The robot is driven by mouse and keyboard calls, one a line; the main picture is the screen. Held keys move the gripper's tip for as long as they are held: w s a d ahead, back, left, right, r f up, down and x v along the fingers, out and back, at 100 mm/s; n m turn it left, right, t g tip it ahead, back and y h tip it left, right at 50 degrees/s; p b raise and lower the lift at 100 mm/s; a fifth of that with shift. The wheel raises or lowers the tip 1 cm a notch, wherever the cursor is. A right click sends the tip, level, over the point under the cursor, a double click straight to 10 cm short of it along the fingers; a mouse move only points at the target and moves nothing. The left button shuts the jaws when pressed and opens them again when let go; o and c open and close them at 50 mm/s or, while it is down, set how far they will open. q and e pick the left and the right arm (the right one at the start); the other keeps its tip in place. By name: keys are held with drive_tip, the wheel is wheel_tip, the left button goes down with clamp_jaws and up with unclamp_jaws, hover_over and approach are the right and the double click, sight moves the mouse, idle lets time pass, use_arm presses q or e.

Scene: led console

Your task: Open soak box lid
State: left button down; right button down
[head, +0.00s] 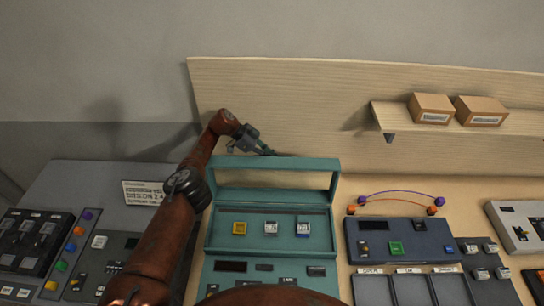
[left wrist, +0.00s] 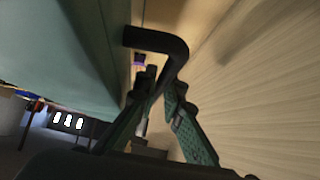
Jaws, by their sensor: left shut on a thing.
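The soak box (head: 214,232) is a teal console box in the middle of the head view. Its lid (head: 333,180), a teal frame with a window, stands raised at the back of the box. My left gripper (head: 265,149) is at the lid's top edge, on its far side. In the left wrist view, my left gripper (left wrist: 161,90) is shut on a black bent handle (left wrist: 155,38) beside the teal lid (left wrist: 60,45). Part of the handle is hidden between the fingers. My right gripper is out of view.
Yellow, white and blue blocks (head: 271,228) sit in the open box. A blue-grey console (head: 425,240) with cables stands to the right, a grey panel (head: 110,250) to the left. A wooden backboard (head: 300,90) rises close behind the lid; its shelf holds two cardboard boxes (head: 432,108).

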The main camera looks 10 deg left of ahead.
use_arm(q)
drive_tip(key=shift+d+r, duration=0.1)
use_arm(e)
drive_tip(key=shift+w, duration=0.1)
use_arm(q)
drive_tip(key=c, duration=2.3)
unclamp_jaws()
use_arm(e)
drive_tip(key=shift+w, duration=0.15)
use_arm(q)
drive_tip(key=v, duration=1.2)
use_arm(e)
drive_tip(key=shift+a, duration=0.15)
use_arm(q)
drive_tip(key=shift+d, duration=0.1)
